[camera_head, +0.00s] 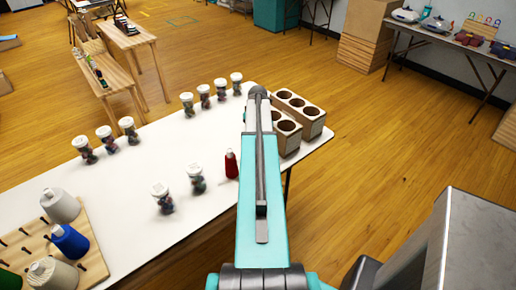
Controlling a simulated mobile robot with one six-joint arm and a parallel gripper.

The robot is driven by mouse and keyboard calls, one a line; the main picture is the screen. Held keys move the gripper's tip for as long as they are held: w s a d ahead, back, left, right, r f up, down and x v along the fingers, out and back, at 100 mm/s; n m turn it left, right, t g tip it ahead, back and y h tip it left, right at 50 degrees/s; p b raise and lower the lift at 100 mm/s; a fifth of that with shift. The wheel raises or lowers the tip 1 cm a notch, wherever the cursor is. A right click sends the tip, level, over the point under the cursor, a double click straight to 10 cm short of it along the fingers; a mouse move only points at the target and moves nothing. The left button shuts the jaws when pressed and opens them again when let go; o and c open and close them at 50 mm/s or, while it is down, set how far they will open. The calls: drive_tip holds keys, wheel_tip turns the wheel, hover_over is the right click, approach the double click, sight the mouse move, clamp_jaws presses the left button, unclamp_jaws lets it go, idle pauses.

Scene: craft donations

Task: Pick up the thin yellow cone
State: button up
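I see no cone that is clearly thin and yellow. A wooden peg rack (95,262) at the lower left of the white table holds wide thread cones: a white one (60,205), a blue one (70,242) and a cream one (52,274). A dark green one (12,280) is cut off by the picture's edge.
Several lidded jars (196,178) stand about the white table (140,195). Wooden blocks with round holes (310,120) are at its right end. A wooden bench (106,90) with small items is behind left. Open floor (390,150) lies to the right.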

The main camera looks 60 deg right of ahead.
drive_tip(key=c, duration=1.2)
drive_tip(key=shift+r, duration=0.15)
drive_tip(key=shift+r+b, duration=1.4)
drive_tip(key=shift+r, duration=3.5)
